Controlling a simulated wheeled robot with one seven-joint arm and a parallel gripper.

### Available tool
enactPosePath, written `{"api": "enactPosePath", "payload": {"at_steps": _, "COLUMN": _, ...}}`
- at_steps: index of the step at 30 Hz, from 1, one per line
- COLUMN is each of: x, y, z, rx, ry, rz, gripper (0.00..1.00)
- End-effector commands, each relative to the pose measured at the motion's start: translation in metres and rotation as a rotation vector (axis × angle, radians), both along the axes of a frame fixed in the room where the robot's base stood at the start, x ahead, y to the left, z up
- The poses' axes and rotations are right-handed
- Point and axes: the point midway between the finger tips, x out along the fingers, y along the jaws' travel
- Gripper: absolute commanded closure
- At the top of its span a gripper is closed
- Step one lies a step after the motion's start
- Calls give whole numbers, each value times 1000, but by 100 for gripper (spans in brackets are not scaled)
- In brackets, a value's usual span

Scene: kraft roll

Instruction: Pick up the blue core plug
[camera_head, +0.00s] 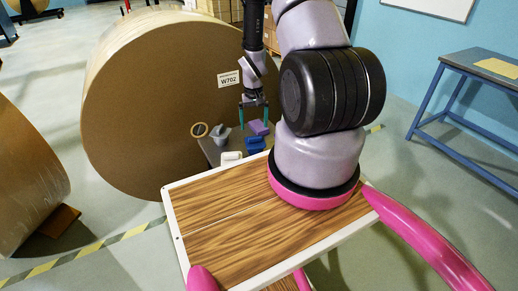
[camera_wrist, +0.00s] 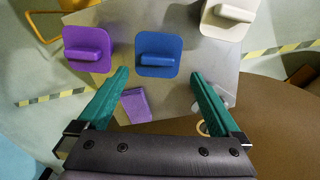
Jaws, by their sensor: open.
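The blue core plug (camera_wrist: 160,53) is a square plate with a raised rounded grip, lying on a small grey table (camera_wrist: 218,68). It also shows in the head view (camera_head: 254,145), below my gripper (camera_head: 254,113). My gripper's two teal fingers (camera_wrist: 160,76) are open and empty in the wrist view. Their tips appear just below the blue plug in the picture, one towards each side. In the head view the fingers hang down above the table, apart from the plug. How high they are is hard to tell.
A purple plug (camera_wrist: 88,48) lies left of the blue one, a cream plug (camera_wrist: 228,20) to the upper right. A small purple block (camera_wrist: 136,105), a grey object (camera_head: 220,135) and a tape ring (camera_head: 199,129) are near. A large kraft roll (camera_head: 150,110) stands behind.

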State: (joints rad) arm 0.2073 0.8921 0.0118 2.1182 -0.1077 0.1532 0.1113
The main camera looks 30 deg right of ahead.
Motion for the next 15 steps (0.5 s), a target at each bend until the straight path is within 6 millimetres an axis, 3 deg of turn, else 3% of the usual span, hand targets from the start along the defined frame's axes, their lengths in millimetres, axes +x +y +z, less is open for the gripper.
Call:
{"api": "enactPosePath", "payload": {"at_steps": 8, "x": 0, "y": -2, "z": -25, "rx": 0, "ry": 1, "rz": -1, "gripper": 0}}
{"api": "enactPosePath", "payload": {"at_steps": 15, "x": 0, "y": -6, "z": -60, "rx": 0, "ry": 1, "rz": 0, "gripper": 0}}
